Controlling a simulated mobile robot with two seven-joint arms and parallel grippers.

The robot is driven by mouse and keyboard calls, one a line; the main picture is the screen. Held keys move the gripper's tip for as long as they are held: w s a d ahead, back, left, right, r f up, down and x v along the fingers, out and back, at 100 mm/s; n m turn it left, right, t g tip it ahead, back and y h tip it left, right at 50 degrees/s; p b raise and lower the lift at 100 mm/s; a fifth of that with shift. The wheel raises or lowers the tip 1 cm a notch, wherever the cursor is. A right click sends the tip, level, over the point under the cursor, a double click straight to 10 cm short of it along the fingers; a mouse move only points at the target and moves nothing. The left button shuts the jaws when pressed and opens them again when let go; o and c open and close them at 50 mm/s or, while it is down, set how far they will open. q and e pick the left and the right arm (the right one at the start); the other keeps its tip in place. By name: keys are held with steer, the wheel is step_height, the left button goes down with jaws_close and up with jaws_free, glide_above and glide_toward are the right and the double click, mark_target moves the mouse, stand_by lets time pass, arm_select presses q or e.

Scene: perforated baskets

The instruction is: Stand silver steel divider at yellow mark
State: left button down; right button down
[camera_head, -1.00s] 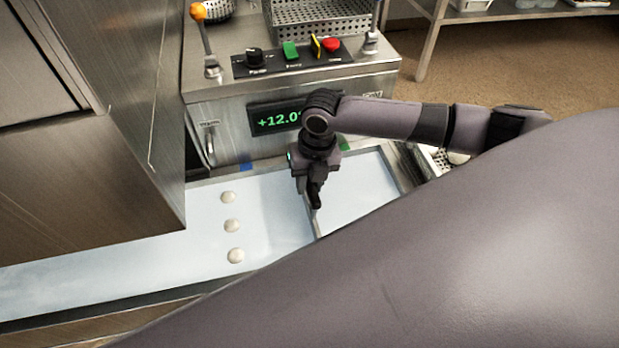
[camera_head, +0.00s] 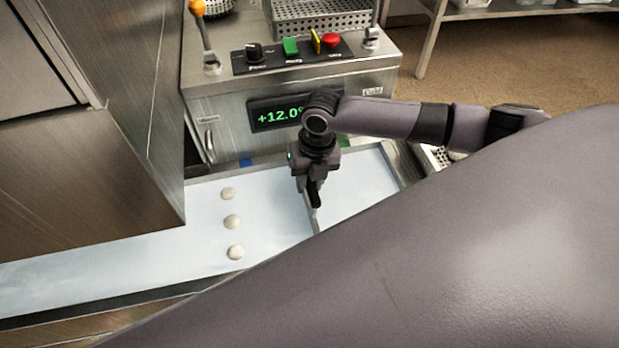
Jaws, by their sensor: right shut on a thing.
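The silver steel divider (camera_head: 316,224) is a thin strip standing on the pale blue belt, running from under my right gripper toward the front. My right gripper (camera_head: 315,203) points down and is shut on the divider; its fingers hide part of it. I cannot tell whether the divider's lower edge touches the belt. A blue mark (camera_head: 246,162) shows at the belt's back edge, left of the gripper. I see no yellow mark; the wrist covers part of the back edge. My left gripper is out of view.
Three pale round pieces (camera_head: 232,222) lie in a row on the belt (camera_head: 275,215), left of the divider. A steel control box (camera_head: 225,125) with a green display stands behind. A tall steel housing (camera_head: 140,170) rises at left. My own arm covers the lower right.

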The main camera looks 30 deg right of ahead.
steer(key=shift+f, duration=0.2)
steer(key=shift+w, duration=0.1)
steer(key=c, duration=0.8)
jaws_free()
steer(key=shift+f, duration=0.1)
steer(key=r, duration=0.2)
steer(key=r+p, duration=0.1)
steer(key=r, duration=0.4)
steer(key=shift+d+r, duration=0.15)
steer(key=shift+d, duration=0.25)
steer(key=shift+s, duration=0.3)
